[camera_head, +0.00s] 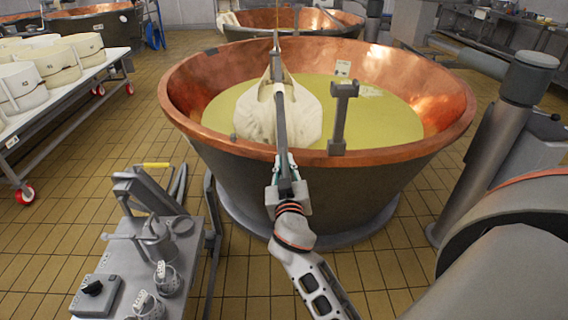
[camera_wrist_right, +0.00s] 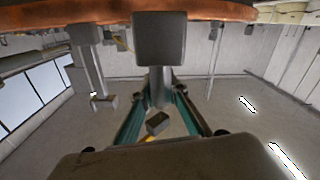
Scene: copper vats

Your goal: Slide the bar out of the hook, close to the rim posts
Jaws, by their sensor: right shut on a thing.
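The long grey bar (camera_head: 280,115) runs from my right gripper over the near rim and above the copper vat (camera_head: 410,165). Its far end reaches a grey metal piece (camera_head: 262,60), seemingly the hook; their exact contact is unclear. My right gripper (camera_head: 286,178) is shut on the near end of the bar, in front of the near rim. In the right wrist view, the dark square block (camera_wrist_right: 160,38) between the fingers appears to be the bar. A pale cloth bundle (camera_head: 305,115) hangs below the bar. One grey rim post (camera_head: 339,120) stands right of the bar. My left gripper is out of view.
Yellowish liquid (camera_head: 385,120) fills the vat. A white table (camera_head: 90,75) with cheese moulds is at far left.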

